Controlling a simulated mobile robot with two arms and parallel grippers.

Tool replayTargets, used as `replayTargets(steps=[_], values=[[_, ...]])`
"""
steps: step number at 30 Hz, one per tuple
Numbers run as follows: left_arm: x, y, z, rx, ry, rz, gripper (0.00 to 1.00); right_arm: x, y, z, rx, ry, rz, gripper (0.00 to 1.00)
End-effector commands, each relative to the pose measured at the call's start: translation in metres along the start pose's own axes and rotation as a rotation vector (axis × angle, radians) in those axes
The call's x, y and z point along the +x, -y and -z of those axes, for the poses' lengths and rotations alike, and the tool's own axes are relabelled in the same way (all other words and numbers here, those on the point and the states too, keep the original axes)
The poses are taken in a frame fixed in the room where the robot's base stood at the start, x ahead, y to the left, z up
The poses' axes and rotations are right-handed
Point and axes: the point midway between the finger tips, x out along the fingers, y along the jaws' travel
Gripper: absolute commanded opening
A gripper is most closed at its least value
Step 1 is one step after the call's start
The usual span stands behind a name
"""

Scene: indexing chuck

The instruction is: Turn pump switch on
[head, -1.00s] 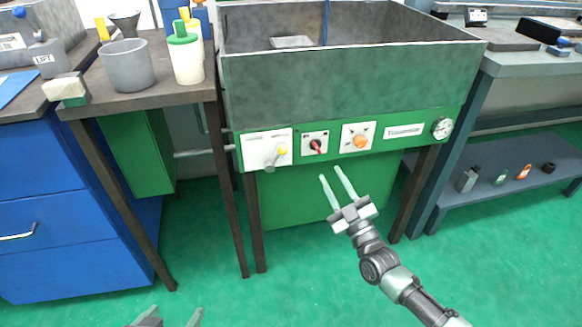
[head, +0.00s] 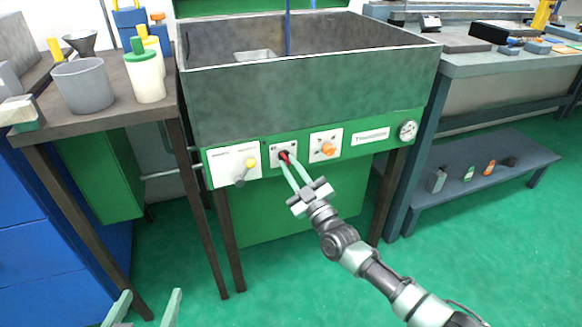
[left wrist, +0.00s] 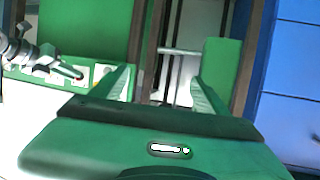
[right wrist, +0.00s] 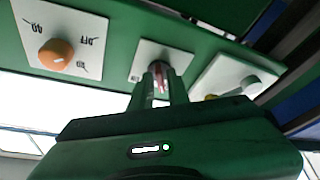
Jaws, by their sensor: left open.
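The green control panel (head: 365,155) under the grey tank carries the switches. A red rotary switch (head: 284,155) sits on a small white plate; its label is too small to read. My right gripper (head: 286,161) reaches it from below, its fingers drawn close together around the red knob. In the right wrist view the knob (right wrist: 160,76) shows between the fingertips. An orange knob (head: 328,149) on a white plate is beside it; in the right wrist view that plate bears "ON" and "OFF" marks. My left gripper (head: 147,299) is open and empty, low at the front left.
A plate with a yellow-tipped grey lever (head: 241,175) is left of the red switch, and a round gauge (head: 408,130) is at the panel's right end. A wooden table (head: 125,112) with cups stands left. A bench with a lower shelf (head: 480,188) stands right.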

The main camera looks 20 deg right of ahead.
Motion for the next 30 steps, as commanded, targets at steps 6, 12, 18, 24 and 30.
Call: replayTargets(steps=[6, 12, 18, 24, 30], values=[[0.000, 0.000, 0.000, 0.000, 0.001, 0.000, 0.75, 0.000, 0.000, 0.000, 0.000, 0.000, 0.000, 0.00], [0.000, 0.000, -0.001, 0.000, 0.007, 0.001, 0.75, 0.000, 0.000, 0.000, 0.021, 0.000, -0.009, 0.00], [-0.002, 0.001, -0.008, 0.000, 0.048, 0.002, 0.75, 0.000, 0.002, 0.001, 0.100, 0.000, -0.042, 0.00], [-0.009, 0.004, -0.031, -0.001, 0.157, 0.009, 0.75, 0.000, 0.004, 0.001, 0.247, 0.001, -0.102, 0.00], [-0.019, 0.008, -0.055, -0.001, 0.290, 0.018, 0.75, 0.001, 0.005, 0.003, 0.421, 0.001, -0.175, 0.00]])
